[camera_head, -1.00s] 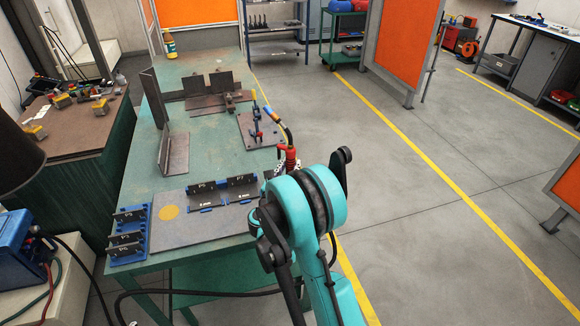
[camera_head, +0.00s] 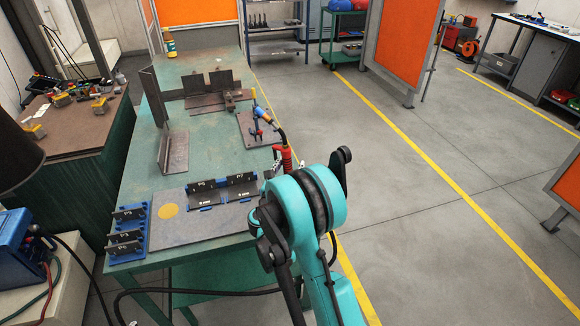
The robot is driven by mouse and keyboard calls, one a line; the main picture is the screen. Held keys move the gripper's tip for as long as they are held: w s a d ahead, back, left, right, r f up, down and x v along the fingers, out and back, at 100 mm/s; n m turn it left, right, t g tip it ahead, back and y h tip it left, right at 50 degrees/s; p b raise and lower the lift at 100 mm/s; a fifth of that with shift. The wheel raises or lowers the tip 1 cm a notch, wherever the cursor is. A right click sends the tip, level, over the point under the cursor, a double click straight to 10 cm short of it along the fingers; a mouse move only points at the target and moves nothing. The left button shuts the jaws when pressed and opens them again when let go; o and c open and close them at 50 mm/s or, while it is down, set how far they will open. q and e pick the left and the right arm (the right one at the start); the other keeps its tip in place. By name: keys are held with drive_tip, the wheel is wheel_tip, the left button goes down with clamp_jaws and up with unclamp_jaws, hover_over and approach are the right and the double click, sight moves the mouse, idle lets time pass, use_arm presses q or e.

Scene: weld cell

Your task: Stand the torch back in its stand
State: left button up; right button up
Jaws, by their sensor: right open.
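The welding torch (camera_head: 280,134) has a blue and brass front end, a dark bent neck and a red handle. Its front end is at the stand (camera_head: 256,131), a plate with a small blue and red upright near the right edge of the green table. I cannot tell whether the torch is seated or only overlaps the stand in view. My right gripper (camera_head: 281,166) is open by the lower end of the red handle, mostly hidden behind my teal arm. Contact with the handle is unclear. My left gripper is not in view.
A bottle (camera_head: 169,43) stands at the far end. A blue machine (camera_head: 20,258) stands at left.

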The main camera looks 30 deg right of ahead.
drive_tip(key=shift+a, duration=0.1)
drive_tip(key=v, duration=0.7)
drive_tip(key=w+a+r+n+t+y, duration=0.35)
drive_tip(key=a+r+n+t, duration=0.25)
drive_tip(key=r+n, duration=0.45)
drive_tip(key=s+a+r+n+y, duration=0.3)
drive_tip(key=a+r+n+y, duration=0.2)
drive_tip(key=a+n+y, duration=0.8)
drive_tip(key=s+a+f+n+g, duration=0.25)
drive_tip(key=s+n, duration=0.25)
drive_tip(key=n, duration=0.6)
drive_tip(key=s+d+f+n+g+h, duration=0.1)
drive_tip(key=s+d+f+n+g, duration=0.1)
drive_tip(key=s, duration=0.4)
drive_tip(key=s+d+f+n+g+h, duration=0.1)
drive_tip(key=s+f+n+g, duration=0.2)
drive_tip(key=s+f+n, duration=0.2)
drive_tip(key=s+d+f+n+g+h, duration=0.1)
drive_tip(key=s+d+f+n+g, duration=0.1)
drive_tip(key=s, duration=0.6)
wheel_tip(320, 180, down, 3)
drive_tip(key=shift+s+d+f+n+g, duration=0.15)
drive_tip(key=shift+d+n+g, duration=0.15)
drive_tip(key=shift+n+g, duration=0.6)
drive_tip(key=shift+n+t, duration=0.25)
